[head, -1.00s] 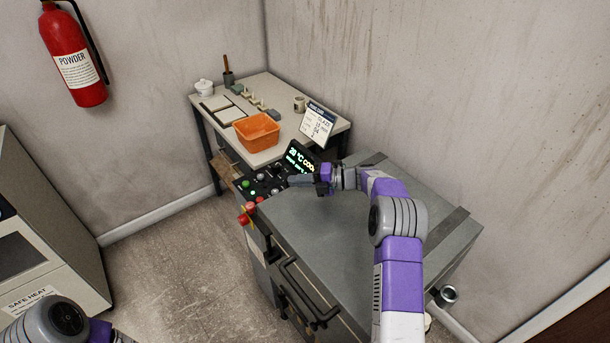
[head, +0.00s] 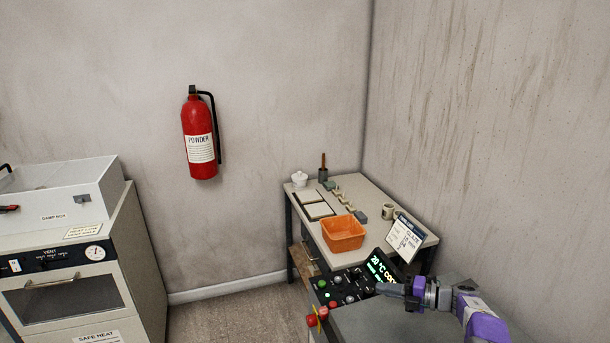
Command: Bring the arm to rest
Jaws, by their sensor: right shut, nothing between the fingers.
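My right gripper (head: 391,289) is at the lower right of the head view, at the end of my purple and grey right arm (head: 485,325). It is shut and empty. It is over the grey machine's top (head: 375,322), beside the black control panel (head: 343,287) with its knobs and lit buttons. The lit display (head: 383,268) reads 20 °C and stands just behind the gripper. Whether the fingers touch the panel I cannot tell. My left gripper is out of view.
A table (head: 385,208) behind the machine holds an orange basket (head: 343,233), a mug (head: 388,211), a white lidded pot (head: 299,178) and a glaze card (head: 404,238). A cabinet with a damp box (head: 62,193) stands left. A fire extinguisher (head: 199,135) hangs on the wall. Floor between is clear.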

